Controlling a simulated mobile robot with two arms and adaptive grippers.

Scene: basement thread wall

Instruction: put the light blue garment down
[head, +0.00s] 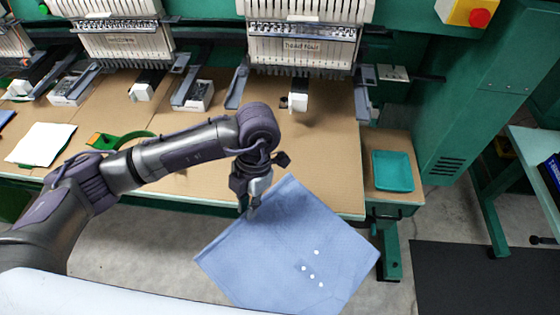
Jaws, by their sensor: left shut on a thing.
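The light blue garment (290,245) hangs as a flat, roughly square cloth with several small white dots near its lower right. My left gripper (250,200) is shut on the garment at its upper left edge. The gripper is just off the front edge of the brown worktable (215,165), and the garment covers part of that edge and the floor behind it. Whether the cloth touches the table cannot be told. My right gripper is not in the view.
Embroidery machine heads (300,45) stand along the table's back. A white sheet (40,144) and a green hoop (120,140) lie on the left. A teal tray (392,171) sits on a side stand at right. A black mat (480,280) lies on the floor. The table's middle is mostly clear.

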